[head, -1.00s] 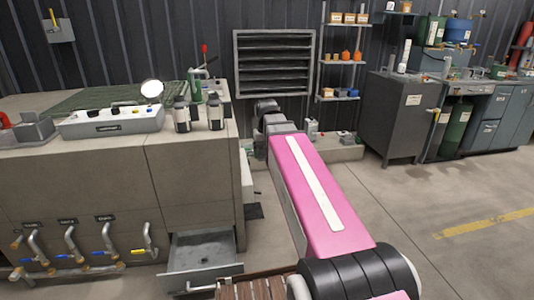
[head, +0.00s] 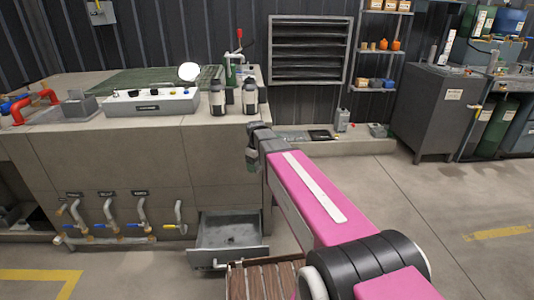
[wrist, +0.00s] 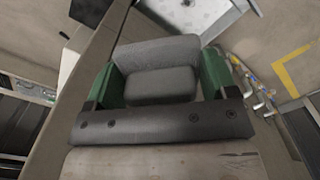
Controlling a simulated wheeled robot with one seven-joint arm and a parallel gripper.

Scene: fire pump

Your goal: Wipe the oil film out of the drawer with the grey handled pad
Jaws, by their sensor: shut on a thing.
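The open grey drawer (head: 232,262) sticks out low from the right end of the cabinet. Small dark marks show on its floor (head: 230,238); I cannot tell how far the oil film reaches. My gripper (head: 253,155) is above the drawer's back right, in front of the cabinet's right end. In the wrist view, the green fingers of my gripper (wrist: 160,88) are shut on the grey handled pad (wrist: 160,65). Part of the drawer (wrist: 190,12) shows at the top of the wrist view, apart from the pad. The pad's wiping face is hidden.
The cabinet top (head: 75,118) holds a white control box (head: 150,104) and two dark bottles (head: 250,97). Pipes with valves (head: 105,215) run left of the drawer. A brown slatted thing (head: 262,280) stands close in front of the drawer. Floor on the right is clear.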

